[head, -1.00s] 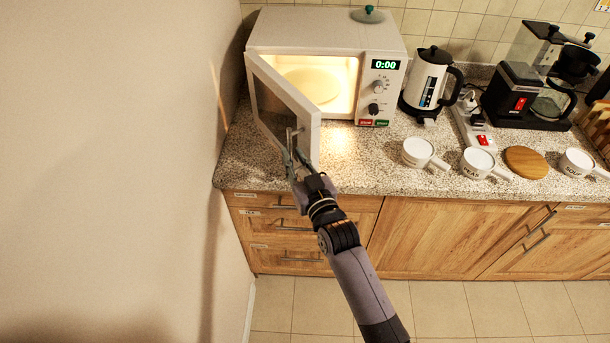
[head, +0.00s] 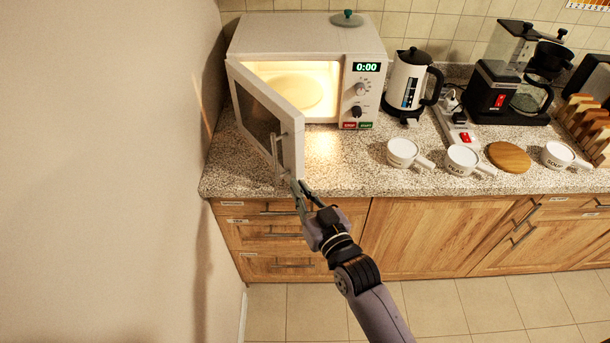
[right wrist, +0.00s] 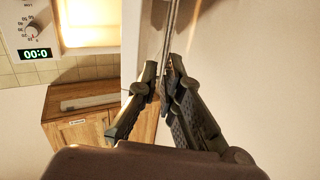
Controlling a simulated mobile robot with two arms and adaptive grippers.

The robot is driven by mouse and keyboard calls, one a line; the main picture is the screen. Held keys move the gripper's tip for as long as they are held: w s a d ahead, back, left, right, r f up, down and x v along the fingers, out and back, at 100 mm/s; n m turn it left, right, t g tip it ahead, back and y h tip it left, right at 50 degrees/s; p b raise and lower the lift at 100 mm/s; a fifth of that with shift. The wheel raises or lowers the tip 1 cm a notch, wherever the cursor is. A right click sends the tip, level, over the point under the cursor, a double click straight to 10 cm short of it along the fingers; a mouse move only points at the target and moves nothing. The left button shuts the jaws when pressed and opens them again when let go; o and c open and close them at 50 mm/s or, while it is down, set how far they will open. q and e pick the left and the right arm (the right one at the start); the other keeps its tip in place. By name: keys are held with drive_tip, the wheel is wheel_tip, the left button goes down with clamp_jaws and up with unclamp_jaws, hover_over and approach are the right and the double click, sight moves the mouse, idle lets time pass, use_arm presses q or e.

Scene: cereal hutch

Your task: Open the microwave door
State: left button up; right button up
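The white microwave (head: 300,35) stands at the back left of the counter. Its door (head: 285,115) is hinged at the left and stands partly open, swung toward me, showing the lit inside. The metal door handle (head: 277,160) is upright on the door's outer face; it also shows in the right wrist view (right wrist: 172,30). My right gripper (head: 295,184) is at the handle's lower end, by the door's bottom corner. My left gripper is out of view.
The wall is close on the left of the door. A kettle (head: 408,82), a power strip (head: 456,125), white cups (head: 403,150), a round wooden board (head: 509,157) and a coffee maker (head: 500,90) stand to the right. The counter (head: 345,175) before the microwave is clear.

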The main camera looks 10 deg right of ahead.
drive_tip(key=w+d+f+m+b, duration=0.2)
drive_tip(key=d+f, duration=0.1)
drive_tip(key=w+d+f+m+g+b, duration=0.1)
drive_tip(key=d+f, duration=0.1)
drive_tip(key=shift+d+f+m+b, duration=0.1)
drive_tip(key=shift+f+m+b, duration=0.1)
drive_tip(key=shift+m+b, duration=0.15)
clamp_jaws()
drive_tip(key=w+d+m+g+y+b, duration=0.2)
drive_tip(key=w+d+m+y+b, duration=0.2)
drive_tip(key=d+m+b, duration=0.4)
drive_tip(key=d+r+y+b, duration=0.2)
drive_tip(key=d+r, duration=0.1)
drive_tip(key=r, duration=0.2)
drive_tip(key=w+a+p, duration=0.4)
drive_tip(key=a+p, duration=0.1)
drive_tip(key=a, duration=0.5)
drive_tip(key=shift+w+g+p, duration=0.2)
drive_tip(key=shift+g+p, duration=0.1)
drive_tip(key=shift+p, duration=0.1)
drive_tip(key=shift+w+m, duration=0.1)
drive_tip(key=shift+m, duration=0.15)
